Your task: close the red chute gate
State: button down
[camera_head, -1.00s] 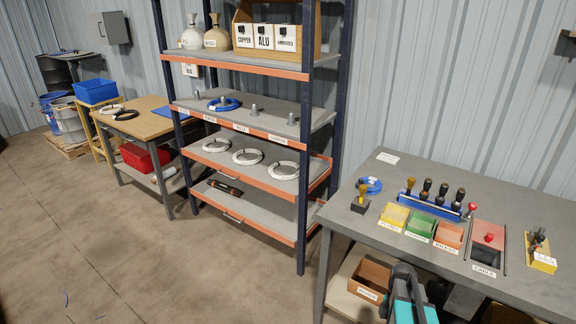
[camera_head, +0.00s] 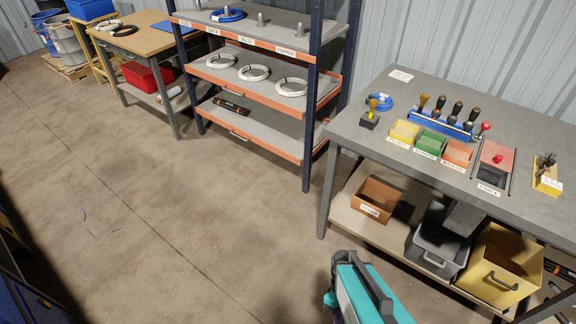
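The red chute gate (camera_head: 497,152) is a flat red plate with a round red knob, set in the grey bench top (camera_head: 385,120) on the right. It covers the back part of the slot. A dark chute opening (camera_head: 491,177) shows in front of it, above the label CABLE, so the gate stands at least partly open. My gripper is not in view; only a teal and black part, which looks like my own, shows at the bottom, away from the gate.
Yellow, green and orange bins (camera_head: 458,153) stand left of the gate, with a blue tool rack (camera_head: 437,126) behind. A yellow block (camera_head: 548,184) with a tool is to the right. Boxes (camera_head: 376,199) fill the lower shelf.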

aim_at(498, 156)
jog(key=u, duration=1.85)
jog(key=k, duration=0.1)
jog(key=z, duration=3.55)
jog(key=i, duration=0.25)
jog(key=u, duration=0.25)
